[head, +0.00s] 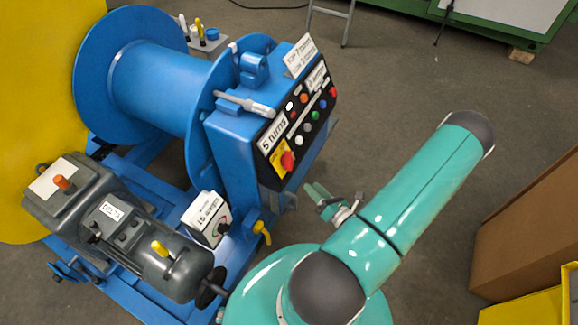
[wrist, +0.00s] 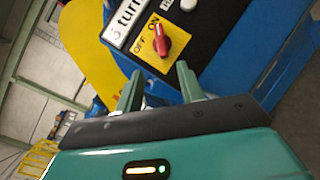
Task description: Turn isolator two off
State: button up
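A red rotary switch (head: 288,160) sits on a yellow plate at the lower end of the black control panel (head: 300,115). In the wrist view, the red switch (wrist: 163,43) has a plate marked OFF and ON, and its handle's narrow end points near ON. No readable mark names it isolator two. A white label (head: 272,134) beside it seems to read "5 turns". My gripper (wrist: 160,70) is open and empty, its two teal fingers apart and pointing towards the panel just short of the switch. In the head view, my gripper (head: 326,194) is to the lower right of the switch.
The panel also carries several coloured buttons and lamps. A blue winch drum (head: 160,80) stands behind. A grey motor (head: 130,235) and a small dial box (head: 207,218) are at lower left. A brown box (head: 530,220) is at right. Open floor (head: 390,80) lies beyond my arm.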

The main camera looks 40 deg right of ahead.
aim_at(292, 164)
jog(key=w, duration=0.4)
jog(key=w+d, duration=0.1)
jog(key=w, duration=0.7)
jog(key=shift+w+d, duration=0.15)
grip_shut()
